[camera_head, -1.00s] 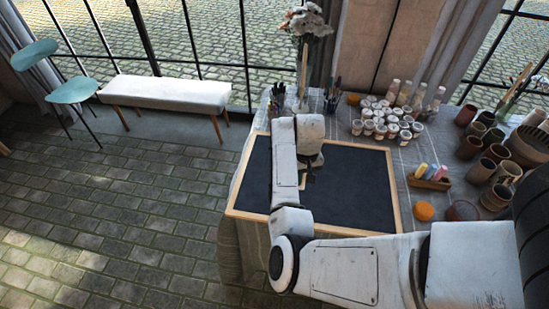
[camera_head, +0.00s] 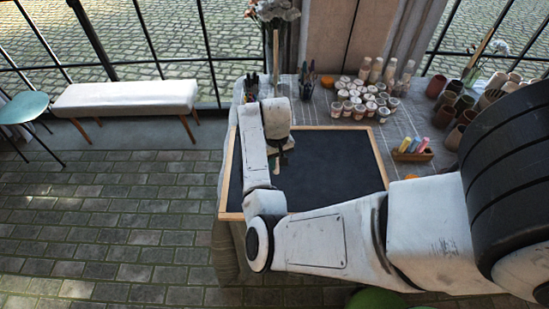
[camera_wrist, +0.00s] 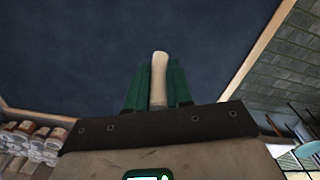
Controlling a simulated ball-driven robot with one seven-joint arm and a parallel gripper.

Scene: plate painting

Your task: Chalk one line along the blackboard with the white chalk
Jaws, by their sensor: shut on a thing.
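The blackboard (camera_head: 330,165) lies flat on the table, a dark panel in a light wooden frame. My gripper (camera_head: 280,160) is over its left part in the head view, partly hidden by my arm. In the wrist view my gripper (camera_wrist: 158,85) has green fingers shut on the white chalk (camera_wrist: 159,75), whose tip sticks out past the fingertips toward the dark surface. I cannot tell whether the tip touches the board. No chalk line shows on the visible parts of the board.
A wooden holder with coloured chalks (camera_head: 413,153) stands right of the board. Several paint jars (camera_head: 360,98) stand behind it, with pots (camera_head: 455,105) at the back right. A white bench (camera_head: 125,97) stands on the floor to the left.

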